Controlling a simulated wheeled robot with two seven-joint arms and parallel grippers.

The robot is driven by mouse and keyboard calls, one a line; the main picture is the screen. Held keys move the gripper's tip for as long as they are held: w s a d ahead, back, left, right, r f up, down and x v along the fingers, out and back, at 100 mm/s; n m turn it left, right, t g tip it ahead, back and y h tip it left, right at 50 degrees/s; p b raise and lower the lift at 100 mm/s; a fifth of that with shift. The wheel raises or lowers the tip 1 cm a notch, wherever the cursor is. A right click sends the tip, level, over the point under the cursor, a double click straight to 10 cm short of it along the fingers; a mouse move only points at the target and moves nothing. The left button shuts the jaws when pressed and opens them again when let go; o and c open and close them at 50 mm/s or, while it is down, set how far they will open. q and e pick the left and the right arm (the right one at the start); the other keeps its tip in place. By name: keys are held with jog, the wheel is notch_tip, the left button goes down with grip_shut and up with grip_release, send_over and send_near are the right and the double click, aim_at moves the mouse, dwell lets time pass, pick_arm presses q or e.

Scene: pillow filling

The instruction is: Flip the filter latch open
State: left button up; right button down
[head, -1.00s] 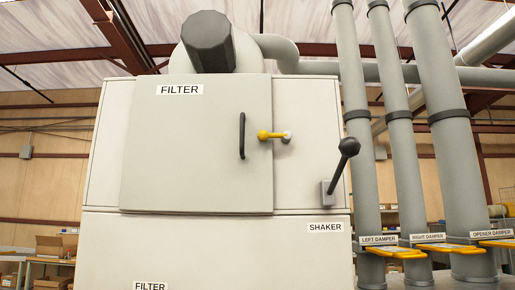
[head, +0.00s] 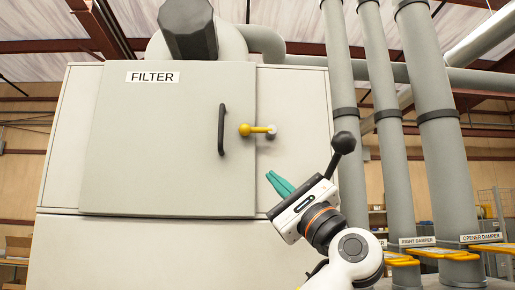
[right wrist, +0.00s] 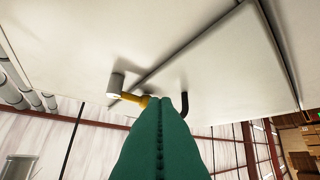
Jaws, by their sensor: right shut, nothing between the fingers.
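The filter latch (head: 258,130) is a yellow lever with a ball end on a pale round pivot. It lies about level across the right edge of the filter door (head: 150,150), its ball end to the left over the door. In the right wrist view the latch (right wrist: 132,97) shows just beyond my fingertips, partly hidden by them. My right gripper (head: 272,178) has green fingers, shut with nothing between them, and is below the latch, apart from it in the head view. My left gripper is not in view.
A black door handle (head: 221,130) stands left of the latch. The shaker lever with a black knob (head: 344,142) rises just right of my right gripper. Grey pipes (head: 390,120) with yellow damper handles (head: 445,252) stand at the right.

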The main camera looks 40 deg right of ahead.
aim_at(257, 130)
jog(key=shift+s+d+r+m+t, duration=0.1)
jog(key=shift+s+r+m+t, duration=0.1)
jog(key=shift+s+r, duration=0.25)
jog(key=shift+s+d+r+m+t, duration=0.1)
jog(key=shift+s+r+t, duration=0.1)
jog(key=shift+r, duration=0.4)
jog(key=p+x, duration=0.4)
jog(key=x, duration=0.4)
jog(key=shift+w+r, duration=0.15)
jog(key=shift+p+x, duration=0.55)
jog(key=shift+x, duration=0.25)
